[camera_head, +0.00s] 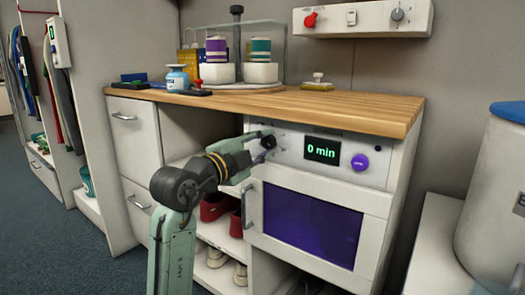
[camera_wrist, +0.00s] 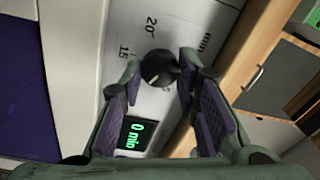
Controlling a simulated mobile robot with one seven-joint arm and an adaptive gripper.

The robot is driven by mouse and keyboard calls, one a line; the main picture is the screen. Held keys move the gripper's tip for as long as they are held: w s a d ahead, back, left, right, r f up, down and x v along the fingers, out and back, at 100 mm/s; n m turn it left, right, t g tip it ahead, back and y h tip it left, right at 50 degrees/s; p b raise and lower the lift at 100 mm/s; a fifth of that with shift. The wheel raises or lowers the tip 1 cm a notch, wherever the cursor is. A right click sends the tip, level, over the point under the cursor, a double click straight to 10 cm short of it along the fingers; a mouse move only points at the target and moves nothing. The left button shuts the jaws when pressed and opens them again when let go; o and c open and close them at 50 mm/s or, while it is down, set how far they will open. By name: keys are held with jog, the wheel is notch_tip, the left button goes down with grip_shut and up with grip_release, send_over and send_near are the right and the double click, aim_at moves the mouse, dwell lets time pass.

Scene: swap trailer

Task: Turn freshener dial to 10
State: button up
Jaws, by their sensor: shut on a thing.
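The freshener is a white cabinet unit (camera_head: 378,200) with a dark purple window, set under the wooden counter. Its front panel bears a black dial (camera_head: 268,142) and a black display (camera_head: 322,150) reading "0 min" in green. In the wrist view the dial (camera_wrist: 158,68) sits between my fingertips, with "15", "20" and "min" printed around it; other marks are hidden. My gripper (camera_head: 262,144) is shut on the dial, also in the wrist view (camera_wrist: 160,70). Where the dial points is not clear. The display (camera_wrist: 135,135) also reads "0 min" there.
A purple knob (camera_head: 360,162) is right of the display. Above is the wooden counter (camera_head: 370,107) with spools, a bottle and small items. A wall panel (camera_head: 360,18) has a red knob and a grey knob. Shoes lie on shelves below; a white drum (camera_head: 490,190) stands right.

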jog(key=shift+m, duration=0.3)
jog(key=o, duration=1.2)
jog(key=shift+c, duration=0.2)
jog(key=shift+s, duration=0.1)
jog(key=v, duration=1.1)
jog(key=shift+s+a, duration=0.25)
jog(key=shift+s, duration=0.1)
